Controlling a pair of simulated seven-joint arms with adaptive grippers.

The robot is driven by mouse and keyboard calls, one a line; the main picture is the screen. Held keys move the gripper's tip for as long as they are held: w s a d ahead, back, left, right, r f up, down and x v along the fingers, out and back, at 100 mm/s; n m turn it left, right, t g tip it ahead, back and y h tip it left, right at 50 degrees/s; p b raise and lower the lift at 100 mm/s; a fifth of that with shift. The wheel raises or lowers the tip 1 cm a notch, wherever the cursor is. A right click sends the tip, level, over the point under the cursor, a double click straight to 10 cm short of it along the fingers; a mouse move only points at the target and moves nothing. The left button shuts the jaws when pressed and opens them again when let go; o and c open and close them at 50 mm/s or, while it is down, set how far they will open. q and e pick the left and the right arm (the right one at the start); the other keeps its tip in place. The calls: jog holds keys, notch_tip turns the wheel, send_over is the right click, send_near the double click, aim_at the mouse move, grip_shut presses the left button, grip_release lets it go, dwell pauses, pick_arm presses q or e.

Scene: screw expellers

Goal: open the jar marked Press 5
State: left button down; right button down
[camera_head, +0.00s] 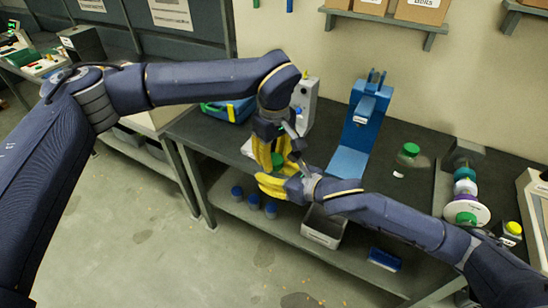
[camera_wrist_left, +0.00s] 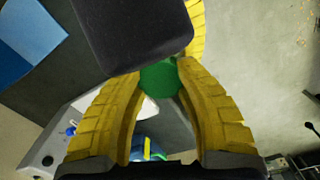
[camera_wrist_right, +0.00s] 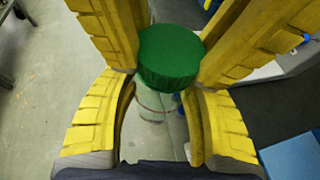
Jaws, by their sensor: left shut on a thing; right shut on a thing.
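A jar with a green lid (camera_wrist_right: 170,57) and a clear glass body (camera_wrist_right: 155,112) is held in the air between my two grippers. My left gripper (camera_head: 272,158) is shut on the green lid from above; the lid also shows between its yellow fingers in the left wrist view (camera_wrist_left: 160,78). My right gripper (camera_head: 275,181) is shut around the glass body, just below the lid. The lid sits on top of the body, with no clear gap showing. In the head view the fingers hide most of the jar. No marking on it is readable.
A blue press (camera_head: 347,160) stands on the dark bench behind the grippers. A grey bin (camera_head: 322,228) and several blue-capped containers (camera_head: 253,202) are on the lower shelf.

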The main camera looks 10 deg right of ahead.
pick_arm(q)
jog(key=n, duration=0.7)
jog(key=shift+w+d, duration=0.1)
pick_arm(e)
jog(key=shift+s+a+r, duration=0.1)
jog(key=shift+s+a, duration=0.1)
jog(key=shift+a, duration=0.1)
pick_arm(q)
jog(key=n, duration=1.2)
jog(key=shift+r, duration=0.1)
jog(key=n, duration=0.6)
jog(key=shift+a, duration=0.2)
jog(key=n, duration=0.4)
jog(key=shift+n+y, duration=0.3)
pick_arm(e)
jog(key=shift+d, duration=0.1)
pick_arm(q)
jog(key=n, duration=0.4)
jog(key=shift+n, duration=0.3)
jog(key=n, duration=0.4)
jog(key=shift+s+d+n, duration=0.1)
jog(key=shift+s+n, duration=0.1)
jog(key=shift+n, duration=0.1)
jog(key=n, duration=0.6)
jog(key=shift+s+d, duration=0.1)
pick_arm(e)
jog(key=shift+w, duration=0.1)
jog(key=shift+d, duration=0.1)
